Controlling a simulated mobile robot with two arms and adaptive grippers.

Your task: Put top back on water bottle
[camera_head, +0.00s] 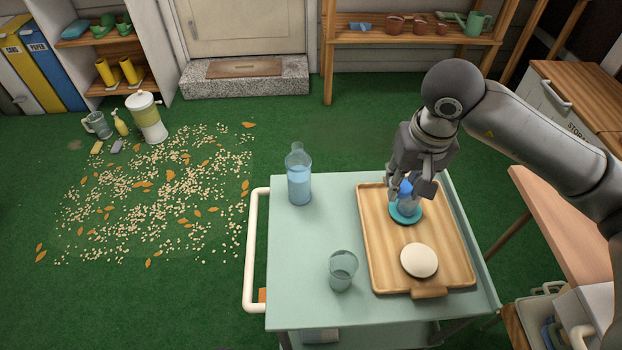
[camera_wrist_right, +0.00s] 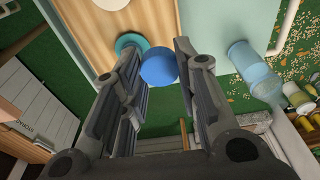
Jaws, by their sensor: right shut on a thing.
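The water bottle (camera_head: 299,184) is clear with blue water and stands upright at the cart's back left. Its narrow neck shows no top. In the right wrist view the bottle (camera_wrist_right: 254,75) is at the right. My right gripper (camera_head: 408,190) is over the wooden tray, pointing down, shut on a rounded blue top (camera_head: 405,187). In the right wrist view the blue top (camera_wrist_right: 158,70) sits between the fingertips (camera_wrist_right: 160,66). I cannot tell whether the top touches the coaster. My left gripper is not in view.
The wooden tray (camera_head: 373,255) also holds a white round thing (camera_head: 419,260). A clear glass (camera_head: 342,270) stands on the pale green cart (camera_head: 300,250), left of the tray. The cart surface between bottle and tray is clear. A white handle (camera_head: 253,240) runs along the left side.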

